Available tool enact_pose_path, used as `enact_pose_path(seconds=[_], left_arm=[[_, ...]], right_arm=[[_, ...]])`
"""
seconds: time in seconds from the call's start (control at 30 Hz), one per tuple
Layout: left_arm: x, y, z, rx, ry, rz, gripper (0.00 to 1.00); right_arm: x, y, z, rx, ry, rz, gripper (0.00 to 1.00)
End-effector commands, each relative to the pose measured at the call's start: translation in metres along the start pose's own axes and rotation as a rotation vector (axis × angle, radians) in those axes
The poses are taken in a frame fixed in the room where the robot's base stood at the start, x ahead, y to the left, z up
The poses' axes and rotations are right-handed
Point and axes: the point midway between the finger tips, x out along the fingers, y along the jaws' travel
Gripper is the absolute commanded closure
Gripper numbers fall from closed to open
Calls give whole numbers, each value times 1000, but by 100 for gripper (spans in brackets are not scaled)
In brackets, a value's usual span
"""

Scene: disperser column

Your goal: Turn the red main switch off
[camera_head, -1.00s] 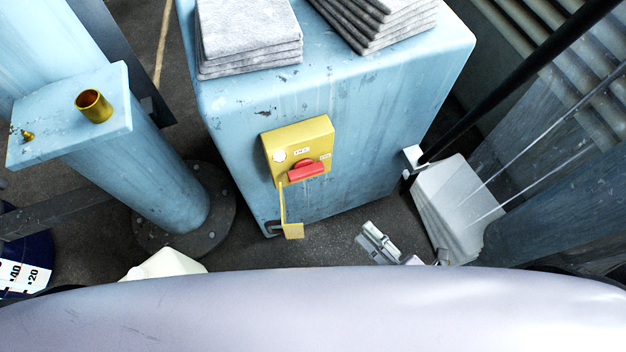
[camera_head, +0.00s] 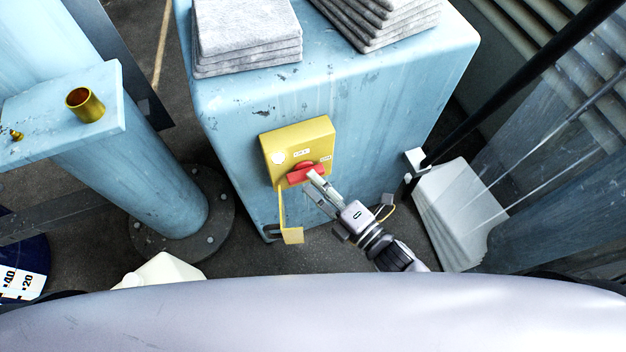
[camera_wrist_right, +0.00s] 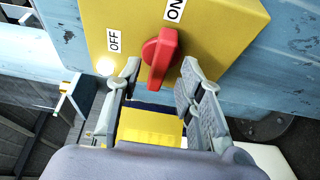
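The yellow switch box (camera_head: 298,140) is fixed to the front of the light-blue cabinet (camera_head: 340,100). Its red main switch (camera_head: 304,171) has a handle that also shows in the right wrist view (camera_wrist_right: 160,58). There the handle stands roughly upright, with the ON label (camera_wrist_right: 175,10) above it and the OFF label (camera_wrist_right: 114,40) to its left. My right gripper (camera_head: 318,183) is at the switch. In the right wrist view its fingers (camera_wrist_right: 159,82) are spread, one on either side of the handle, with visible gaps. My left gripper is not in view.
A bent yellow bracket (camera_head: 290,234) hangs below the box. A blue column with a brass cup (camera_head: 85,104) stands left. A black pole (camera_head: 510,85) and white stacked sheets (camera_head: 455,215) are right.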

Motion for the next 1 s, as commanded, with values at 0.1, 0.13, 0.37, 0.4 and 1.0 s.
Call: enact_pose_path(seconds=[0.1, 0.13, 0.37, 0.4, 1.0], left_arm=[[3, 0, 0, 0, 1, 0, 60], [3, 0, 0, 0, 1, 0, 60], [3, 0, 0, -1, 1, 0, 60], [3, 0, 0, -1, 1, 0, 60], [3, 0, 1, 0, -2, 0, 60]], right_arm=[[11, 0, 0, 0, 1, 1, 65], [12, 0, 0, 0, 1, 1, 65], [15, 0, 0, 1, 0, -1, 65], [15, 0, 0, 1, 0, -1, 65], [15, 0, 0, 1, 0, -1, 100]])
